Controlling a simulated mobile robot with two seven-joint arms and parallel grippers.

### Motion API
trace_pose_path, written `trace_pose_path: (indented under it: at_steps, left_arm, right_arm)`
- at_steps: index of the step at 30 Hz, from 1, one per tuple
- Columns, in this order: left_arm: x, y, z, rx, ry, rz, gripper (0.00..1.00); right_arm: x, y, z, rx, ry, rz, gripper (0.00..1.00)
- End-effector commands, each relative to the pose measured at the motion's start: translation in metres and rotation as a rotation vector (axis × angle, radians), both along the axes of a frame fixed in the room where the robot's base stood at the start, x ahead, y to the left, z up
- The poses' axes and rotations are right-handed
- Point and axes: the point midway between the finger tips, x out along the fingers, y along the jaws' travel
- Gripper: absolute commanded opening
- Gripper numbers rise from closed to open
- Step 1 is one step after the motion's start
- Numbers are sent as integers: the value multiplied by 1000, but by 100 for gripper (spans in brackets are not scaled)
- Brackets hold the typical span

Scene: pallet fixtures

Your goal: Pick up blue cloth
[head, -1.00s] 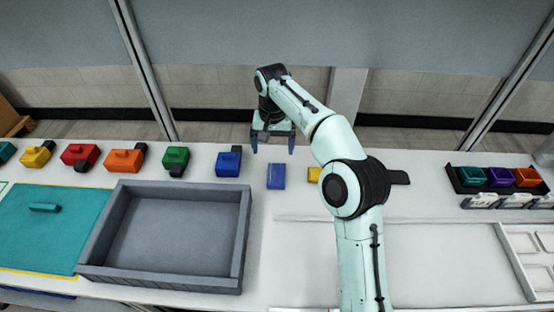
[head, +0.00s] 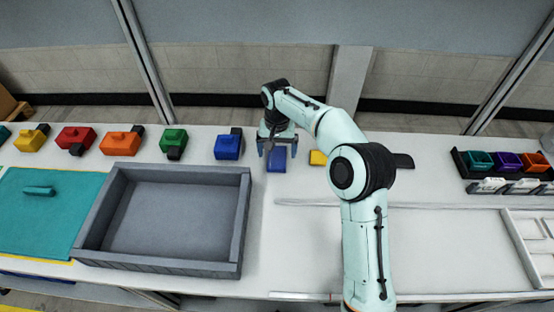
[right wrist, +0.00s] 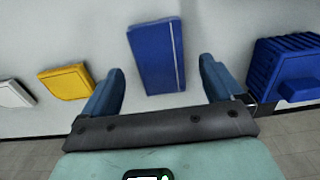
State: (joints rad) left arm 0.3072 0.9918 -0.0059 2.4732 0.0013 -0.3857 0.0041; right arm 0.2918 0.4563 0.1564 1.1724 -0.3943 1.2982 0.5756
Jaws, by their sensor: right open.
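The blue cloth (head: 277,162) is a small flat folded rectangle on the white table, right of the grey tray. In the right wrist view the blue cloth (right wrist: 157,55) lies ahead of and between the fingers, with a pale line along one side. My right gripper (head: 278,151) is open and empty above the far end of the cloth. In the right wrist view its two blue fingers (right wrist: 160,88) are spread wider than the cloth, and I see no contact. My left gripper is not in view.
A blue bin (head: 228,146) stands left of the cloth and a yellow cloth (head: 318,158) lies to its right. The grey tray (head: 245,210) and teal mat (head: 70,222) are at left. A black rack (head: 462,176) with small bins is at far right.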

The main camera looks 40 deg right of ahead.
Motion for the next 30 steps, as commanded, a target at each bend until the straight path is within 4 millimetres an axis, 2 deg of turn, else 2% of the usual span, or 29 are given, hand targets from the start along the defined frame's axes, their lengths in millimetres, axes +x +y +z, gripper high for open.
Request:
trace_pose_path:
  at_steps: [1,4,12,14,15,18,26,30]
  left_arm:
    - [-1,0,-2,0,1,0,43]
    - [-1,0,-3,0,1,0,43]
    - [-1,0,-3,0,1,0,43]
    - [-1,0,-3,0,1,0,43]
    - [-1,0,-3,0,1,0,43]
    - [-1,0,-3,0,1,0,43]
    - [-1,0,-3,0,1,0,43]
    - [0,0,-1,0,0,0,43]
  right_arm:
    - [-1,0,-9,0,4,0,94]
    - [0,0,-18,-1,2,1,94]
    - [0,0,-21,-1,-1,0,94]
    - [0,0,-20,-1,-1,0,77]
    - [0,0,-20,-1,-1,0,64]
    - [0,0,-20,-1,-1,0,34]
    - [0,0,-19,-1,-1,0,33]
    - [1,0,-7,-1,-3,0,33]
